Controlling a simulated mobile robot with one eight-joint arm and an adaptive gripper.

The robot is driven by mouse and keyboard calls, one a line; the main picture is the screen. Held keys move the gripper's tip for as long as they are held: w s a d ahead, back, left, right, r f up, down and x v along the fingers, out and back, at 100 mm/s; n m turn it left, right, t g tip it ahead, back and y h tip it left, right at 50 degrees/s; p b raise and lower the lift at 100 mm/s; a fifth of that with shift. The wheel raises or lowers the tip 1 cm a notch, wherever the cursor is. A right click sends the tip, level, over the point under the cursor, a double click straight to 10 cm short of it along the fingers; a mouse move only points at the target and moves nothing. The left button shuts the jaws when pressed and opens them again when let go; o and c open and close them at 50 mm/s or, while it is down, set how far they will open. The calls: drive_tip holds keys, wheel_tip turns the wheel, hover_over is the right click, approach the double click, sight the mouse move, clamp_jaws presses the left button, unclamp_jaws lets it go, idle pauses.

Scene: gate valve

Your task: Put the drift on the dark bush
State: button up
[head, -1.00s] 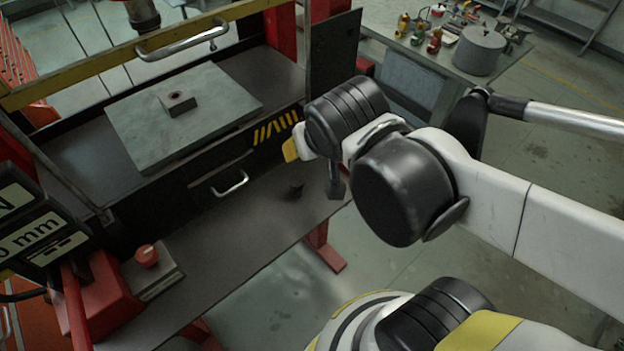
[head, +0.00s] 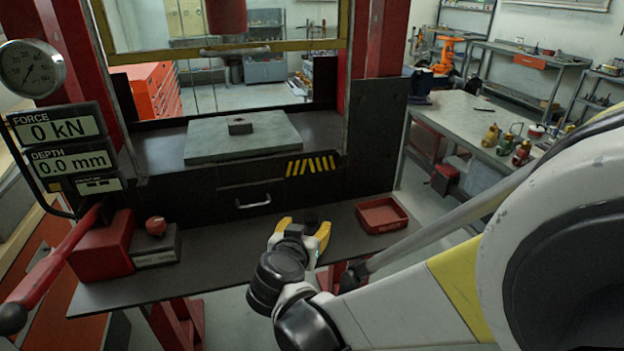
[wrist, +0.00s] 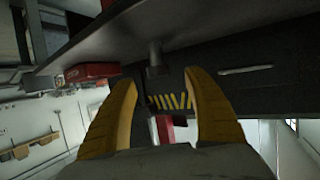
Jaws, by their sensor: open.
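My gripper (head: 304,228) is open with yellow fingers, low over the front bench at the middle of the head view. In the wrist view its fingers (wrist: 158,90) point at a grey, stepped, upright piece (wrist: 155,58), which looks like the drift. It stands on the bench, which shows upside down here; it lies beyond the fingertips and no grip on it shows. A dark block (head: 240,125) sits on the grey plate (head: 205,146) under the press ram. I cannot make out the dark bush clearly there.
A red tray (head: 382,214) stands on the bench (head: 215,260) right of my gripper, and a red button box (head: 156,245) at left. The press front has a drawer handle (head: 253,201). The red ram (head: 226,18) hangs above the block. A yellow crossbar (head: 160,54) spans the opening.

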sight(311, 218)
drive_tip(key=b+x, duration=0.2)
drive_tip(key=x, duration=0.4)
drive_tip(key=shift+d+r, duration=0.1)
drive_tip(key=shift+r, duration=0.05)
drive_tip(key=shift+s+r, duration=0.1)
drive_tip(key=shift+r, duration=0.05)
drive_tip(key=shift+c, duration=0.6)
clamp_jaws()
